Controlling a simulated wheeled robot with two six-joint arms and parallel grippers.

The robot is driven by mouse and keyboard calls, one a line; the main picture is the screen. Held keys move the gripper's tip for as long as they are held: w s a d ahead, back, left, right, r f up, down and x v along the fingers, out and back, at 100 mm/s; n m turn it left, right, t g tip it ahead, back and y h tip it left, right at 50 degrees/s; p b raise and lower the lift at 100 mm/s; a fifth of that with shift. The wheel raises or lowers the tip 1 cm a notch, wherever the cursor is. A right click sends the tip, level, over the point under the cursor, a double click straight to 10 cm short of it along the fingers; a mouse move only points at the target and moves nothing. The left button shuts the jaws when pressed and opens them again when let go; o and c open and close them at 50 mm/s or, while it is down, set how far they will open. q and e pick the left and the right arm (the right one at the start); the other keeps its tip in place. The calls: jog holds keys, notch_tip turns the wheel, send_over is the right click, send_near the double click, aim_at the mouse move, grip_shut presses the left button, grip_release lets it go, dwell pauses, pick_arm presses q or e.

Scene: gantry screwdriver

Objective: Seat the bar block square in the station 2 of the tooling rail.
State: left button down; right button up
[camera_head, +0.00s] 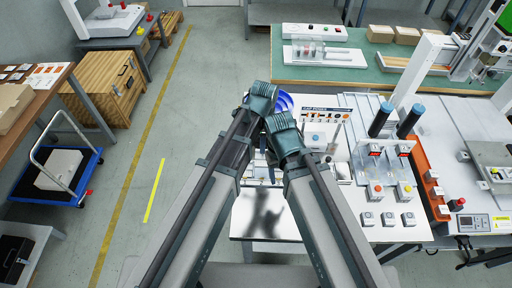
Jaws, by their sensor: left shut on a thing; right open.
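My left gripper (262,95) is the higher one, over the back left part of the white bench, seen from behind. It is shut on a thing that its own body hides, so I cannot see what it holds. My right gripper (283,124) is just below and to the right of it, close beside it. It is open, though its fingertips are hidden. I cannot make out the bar block or the tooling rail with its station 2; my arms cover much of the bench's left part.
To the right stand two dark cylinders with blue tops (382,118) and several button boxes (375,191). A glossy plate (265,218) lies at the front. Open floor is on the left.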

aim_at(263, 156)
pick_arm(q)
jog(key=shift+w, duration=0.2)
pick_arm(e)
jog(key=shift+w, duration=0.1)
pick_arm(q)
jog(key=shift+f, duration=0.1)
pick_arm(e)
jog(key=shift+f, duration=0.1)
pick_arm(q)
notch_tip(263, 156, down, 6)
jog(key=b, duration=0.6)
pick_arm(e)
notch_tip(263, 156, down, 6)
jog(key=shift+f, duration=0.1)
pick_arm(q)
jog(key=shift+f+b, duration=0.8)
jog(key=shift+b, duration=0.2)
pick_arm(e)
jog(key=shift+f, duration=0.7)
pick_arm(q)
jog(key=c, duration=0.6)
grip_release()
jog(key=shift+c, duration=0.2)
jog(key=shift+r, duration=0.1)
pick_arm(e)
jog(key=shift+r, duration=0.15)
